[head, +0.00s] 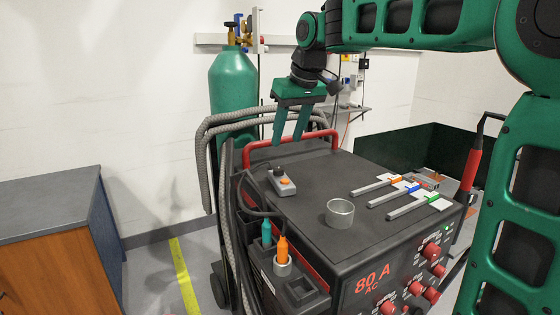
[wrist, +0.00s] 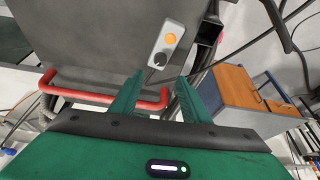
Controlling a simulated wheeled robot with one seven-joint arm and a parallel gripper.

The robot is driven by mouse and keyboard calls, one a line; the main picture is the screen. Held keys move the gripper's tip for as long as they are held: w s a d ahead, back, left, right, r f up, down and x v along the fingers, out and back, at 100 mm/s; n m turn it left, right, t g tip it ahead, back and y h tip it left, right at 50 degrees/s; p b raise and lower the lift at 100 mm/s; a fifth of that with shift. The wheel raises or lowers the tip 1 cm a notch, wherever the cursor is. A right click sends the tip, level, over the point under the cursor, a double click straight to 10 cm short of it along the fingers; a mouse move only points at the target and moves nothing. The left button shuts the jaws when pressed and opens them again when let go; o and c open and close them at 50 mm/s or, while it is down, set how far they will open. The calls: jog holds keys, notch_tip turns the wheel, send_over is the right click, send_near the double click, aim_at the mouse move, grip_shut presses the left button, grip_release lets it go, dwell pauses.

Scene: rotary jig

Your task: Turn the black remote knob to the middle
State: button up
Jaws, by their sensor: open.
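The grey remote (head: 282,182) lies on the dark top of the welding machine, near its left edge. It carries an orange button (head: 285,181) and the black knob (head: 278,171). My gripper (head: 288,141) is open and empty, above the machine top with its fingers pointing down, apart from the remote. In the wrist view the black knob (wrist: 160,59) lies just beyond the gap between my two fingertips (wrist: 160,76), with the orange button (wrist: 171,39) farther off. Which way the knob points is too small to tell.
A red handle bar (head: 290,139) rises at the machine's back edge, close to my fingers. A metal ring (head: 340,212) and several grey bars with coloured parts (head: 408,187) lie on the top. Hoses and a green gas cylinder (head: 233,85) stand behind at left.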

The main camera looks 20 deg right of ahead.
aim_at(279, 169)
jog(key=shift+n, duration=0.7)
jog(key=x, duration=1)
jog(key=shift+d+f, duration=0.1)
jog(key=shift+f, duration=0.2)
jog(key=c, duration=1.1)
